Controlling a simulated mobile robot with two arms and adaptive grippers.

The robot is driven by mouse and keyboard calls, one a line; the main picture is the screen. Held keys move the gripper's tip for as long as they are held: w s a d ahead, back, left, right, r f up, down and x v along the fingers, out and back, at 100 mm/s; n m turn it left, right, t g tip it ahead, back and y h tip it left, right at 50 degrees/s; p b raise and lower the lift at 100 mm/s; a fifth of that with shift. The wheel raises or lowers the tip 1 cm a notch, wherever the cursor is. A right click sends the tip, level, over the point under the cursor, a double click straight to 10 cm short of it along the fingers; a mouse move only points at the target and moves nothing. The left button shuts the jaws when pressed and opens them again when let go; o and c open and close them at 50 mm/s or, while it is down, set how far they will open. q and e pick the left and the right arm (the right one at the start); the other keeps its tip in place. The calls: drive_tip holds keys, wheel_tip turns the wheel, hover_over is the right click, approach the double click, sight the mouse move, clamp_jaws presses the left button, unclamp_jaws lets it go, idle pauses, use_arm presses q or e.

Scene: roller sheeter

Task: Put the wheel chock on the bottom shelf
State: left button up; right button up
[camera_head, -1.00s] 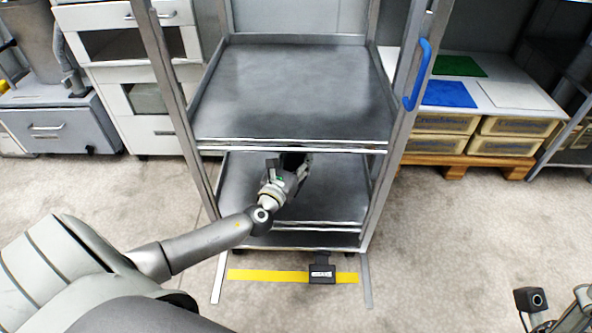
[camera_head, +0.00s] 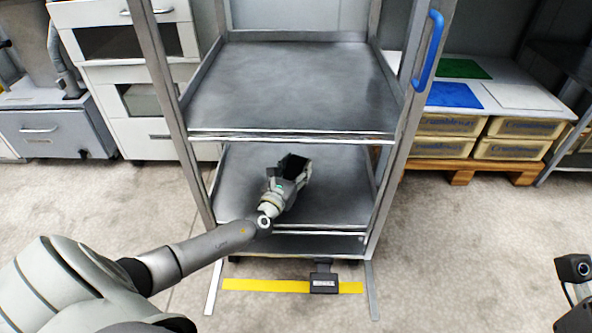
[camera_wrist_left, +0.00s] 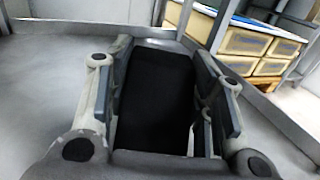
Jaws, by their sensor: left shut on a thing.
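The wheel chock (camera_head: 292,163) is a black block held in my left gripper (camera_head: 291,170). In the head view they are inside the rack, over the lower shelf (camera_head: 338,185) and below the upper shelf (camera_head: 290,90). In the left wrist view the chock (camera_wrist_left: 155,100) fills the space between the two fingers of the left gripper (camera_wrist_left: 160,80), which is shut on it. The grey shelf surface (camera_wrist_left: 60,65) shows around it. I cannot tell whether the chock touches the shelf. My right gripper is not in view; only part of my right arm shows at the lower right.
Rack posts stand on both sides of the opening, with a blue handle (camera_head: 427,50) on the right one. A yellow strip (camera_head: 265,285) and a black block with a label (camera_head: 324,283) are at the rack's front. Beige bins (camera_head: 450,124) stand to the right. The lower shelf's right side is clear.

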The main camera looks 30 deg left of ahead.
use_arm(q)
drive_tip(key=shift+r, duration=0.15)
drive_tip(key=o, duration=1.3)
drive_tip(key=shift+f, duration=0.25)
drive_tip(key=shift+o, duration=0.2)
drive_tip(key=shift+r, duration=0.1)
